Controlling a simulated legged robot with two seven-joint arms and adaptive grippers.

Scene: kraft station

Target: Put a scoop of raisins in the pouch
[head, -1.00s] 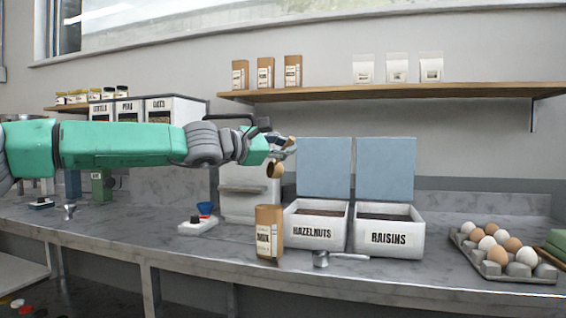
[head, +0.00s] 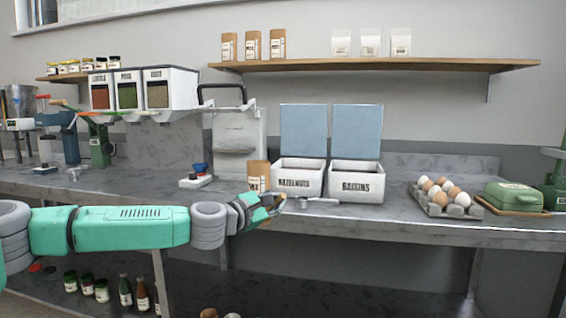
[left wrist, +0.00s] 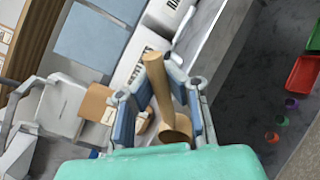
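My left gripper (head: 268,205) is in front of the counter edge, just below the kraft pouch (head: 258,176) in the picture. It holds a tan wooden scoop, clear in the left wrist view (left wrist: 158,85), with the handle between the fingers (left wrist: 163,98) and the round cup near the palm. The cup's contents cannot be made out. The pouch stands upright, its lower part hidden by the gripper; it also shows in the left wrist view (left wrist: 96,102). The white RAISINS bin (head: 357,188) stands with its blue lid (head: 357,132) raised. My right gripper is out of view.
The HAZELNUTS bin (head: 297,182) adjoins the raisins on the left, lid raised. A metal scoop (head: 315,202) lies before the bins. An egg tray (head: 437,205) and green butter dish (head: 514,196) stand right. A small scale (head: 195,181) stands left of the pouch.

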